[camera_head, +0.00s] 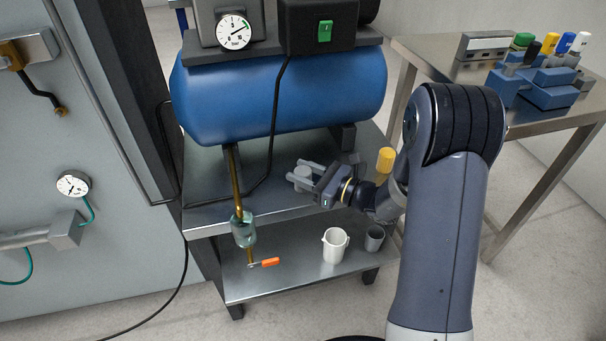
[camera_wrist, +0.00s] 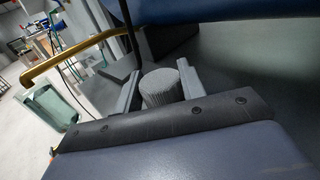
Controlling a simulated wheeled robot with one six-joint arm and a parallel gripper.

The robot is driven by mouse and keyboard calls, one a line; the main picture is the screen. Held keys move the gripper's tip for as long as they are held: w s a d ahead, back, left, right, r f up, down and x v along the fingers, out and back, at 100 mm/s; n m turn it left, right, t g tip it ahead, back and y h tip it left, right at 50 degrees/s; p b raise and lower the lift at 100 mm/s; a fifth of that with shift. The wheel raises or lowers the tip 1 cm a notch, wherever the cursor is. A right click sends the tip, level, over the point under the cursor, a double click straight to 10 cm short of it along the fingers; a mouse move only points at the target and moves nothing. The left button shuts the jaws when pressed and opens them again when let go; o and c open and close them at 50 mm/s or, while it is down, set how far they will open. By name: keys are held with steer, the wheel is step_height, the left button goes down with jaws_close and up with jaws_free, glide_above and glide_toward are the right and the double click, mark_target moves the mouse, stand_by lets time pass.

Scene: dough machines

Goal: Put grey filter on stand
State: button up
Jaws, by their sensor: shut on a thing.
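The grey filter is a short ribbed cylinder; it shows between my fingers in the head view (camera_head: 302,174) and the wrist view (camera_wrist: 160,88). My gripper (camera_head: 301,176) is shut on it, with one finger on each side; the fingers also show in the wrist view (camera_wrist: 158,86). The gripper is over the upper shelf of the steel stand (camera_head: 215,214), in front of and below the blue tank (camera_head: 285,100). I cannot tell whether the filter touches the shelf.
A brass pipe (camera_head: 234,180) with a greenish clear bowl (camera_head: 244,230) and orange-handled valve (camera_head: 268,263) hangs left of my gripper. A white jug (camera_head: 335,246) and grey cup (camera_head: 374,239) stand on the lower shelf. A yellow cylinder (camera_head: 385,160) is beside my arm.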

steer(key=shift+f, duration=0.15)
steer(key=o, duration=0.9)
steer(key=shift+o, duration=0.2)
steer(key=shift+r, duration=0.2)
steer(key=shift+d+r, duration=0.1)
steer(key=shift+d, duration=0.05)
steer(key=p+v, duration=0.2)
steer(key=v, duration=1)
